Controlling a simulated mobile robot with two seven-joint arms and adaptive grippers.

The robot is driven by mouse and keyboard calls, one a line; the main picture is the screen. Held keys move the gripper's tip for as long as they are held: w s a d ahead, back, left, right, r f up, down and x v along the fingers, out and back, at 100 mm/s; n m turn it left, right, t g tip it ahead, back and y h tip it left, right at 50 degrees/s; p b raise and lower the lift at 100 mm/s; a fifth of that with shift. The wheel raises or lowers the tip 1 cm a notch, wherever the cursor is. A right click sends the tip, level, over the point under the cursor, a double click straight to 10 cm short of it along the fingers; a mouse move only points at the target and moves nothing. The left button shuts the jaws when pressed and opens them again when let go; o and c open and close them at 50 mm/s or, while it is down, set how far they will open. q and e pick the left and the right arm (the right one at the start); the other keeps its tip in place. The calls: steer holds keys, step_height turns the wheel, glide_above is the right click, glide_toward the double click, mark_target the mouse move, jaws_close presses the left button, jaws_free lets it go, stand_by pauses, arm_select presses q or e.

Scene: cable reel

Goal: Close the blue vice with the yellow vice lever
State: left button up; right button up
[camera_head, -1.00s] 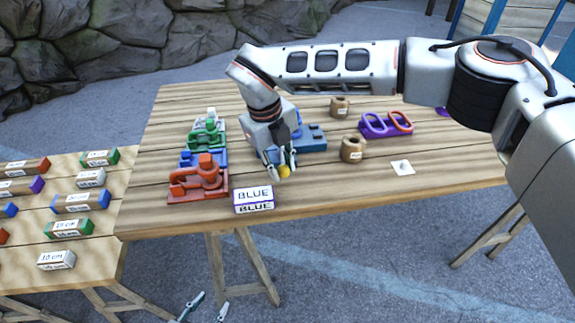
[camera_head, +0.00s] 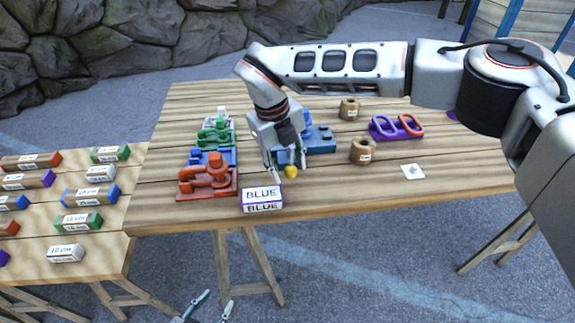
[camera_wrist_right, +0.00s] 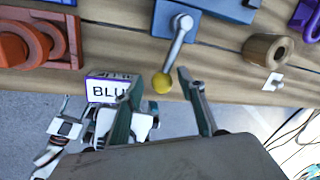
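The blue vice (camera_head: 320,138) sits on the wooden table, partly hidden behind my right gripper in the head view. Its blue body also shows at the top of the right wrist view (camera_wrist_right: 162,18). A grey metal lever (camera_wrist_right: 177,44) with a yellow ball end (camera_wrist_right: 162,83) sticks out from it toward the table's front edge. The yellow ball also shows in the head view (camera_head: 291,171). My right gripper (camera_head: 289,165) is open, its fingers apart on either side of the lever's line; contact cannot be told. My left gripper (camera_head: 217,300) is open and empty, low at the bottom edge.
A white "BLUE" sign block (camera_head: 262,199) stands close by at the front edge. Red (camera_head: 207,180), blue and green vices line the table's left side. Brown cylinders (camera_head: 361,151) and a purple holder with rings (camera_head: 396,127) are at right. A side table (camera_head: 105,262) holds labelled blocks.

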steer(key=shift+r, duration=0.1)
step_height(320, 180, up, 12)
steer(key=s+a, duration=0.1)
steer(key=a, duration=0.1)
steer(key=shift+s+f, duration=0.15)
steer(key=shift+f, duration=0.05)
stand_by(0.4)
